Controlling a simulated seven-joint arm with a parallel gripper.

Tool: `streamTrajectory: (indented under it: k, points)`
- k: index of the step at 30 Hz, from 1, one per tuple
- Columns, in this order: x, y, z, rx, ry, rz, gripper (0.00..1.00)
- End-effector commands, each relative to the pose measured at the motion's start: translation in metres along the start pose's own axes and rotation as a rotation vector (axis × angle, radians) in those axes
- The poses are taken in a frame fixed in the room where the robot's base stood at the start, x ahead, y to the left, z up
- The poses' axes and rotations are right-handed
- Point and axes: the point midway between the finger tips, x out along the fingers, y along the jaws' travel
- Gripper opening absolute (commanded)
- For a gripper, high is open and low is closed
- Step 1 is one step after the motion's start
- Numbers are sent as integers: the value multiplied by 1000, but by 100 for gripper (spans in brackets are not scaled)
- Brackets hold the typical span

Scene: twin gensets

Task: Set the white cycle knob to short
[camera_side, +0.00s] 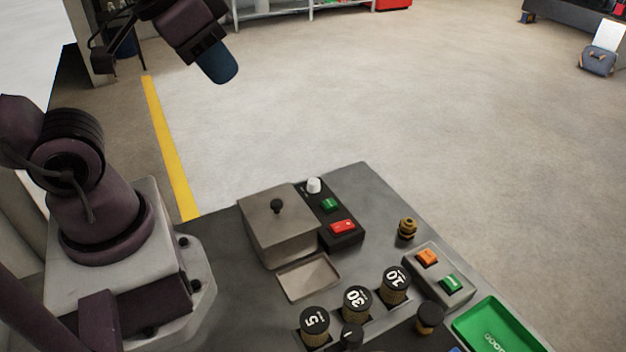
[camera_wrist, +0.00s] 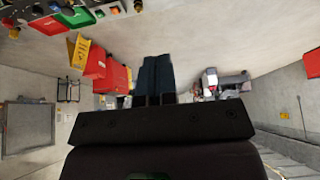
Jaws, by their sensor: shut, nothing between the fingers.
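The white cycle knob (camera_side: 314,185) stands on a dark control panel (camera_side: 342,238) at the back of the grey work table in the side view. A green button (camera_side: 330,204) and a red switch (camera_side: 343,226) sit in front of it on the same panel. The knob's marks are too small to read. My gripper (camera_side: 222,74) is high above the floor at the upper left, well away from the knob. Its blue fingers are shut with nothing between them, and they also show in the wrist view (camera_wrist: 158,78).
A grey lidded box (camera_side: 277,228) with a black lid knob stands left of the panel. A shallow tray (camera_side: 308,277), several numbered round weights (camera_side: 355,300), a brass fitting (camera_side: 407,228), an orange and green button box (camera_side: 439,272) and a green tray (camera_side: 470,322) lie nearer. Air above the table is clear.

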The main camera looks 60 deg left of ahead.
Motion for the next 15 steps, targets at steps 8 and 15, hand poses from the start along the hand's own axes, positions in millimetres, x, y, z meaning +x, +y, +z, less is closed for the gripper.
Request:
streamTrajectory:
  k: [8, 15]
  points:
    - [24, -8, 2, -35, -121, -18, 55]
    - [84, -29, -19, -25, -345, -28, 55]
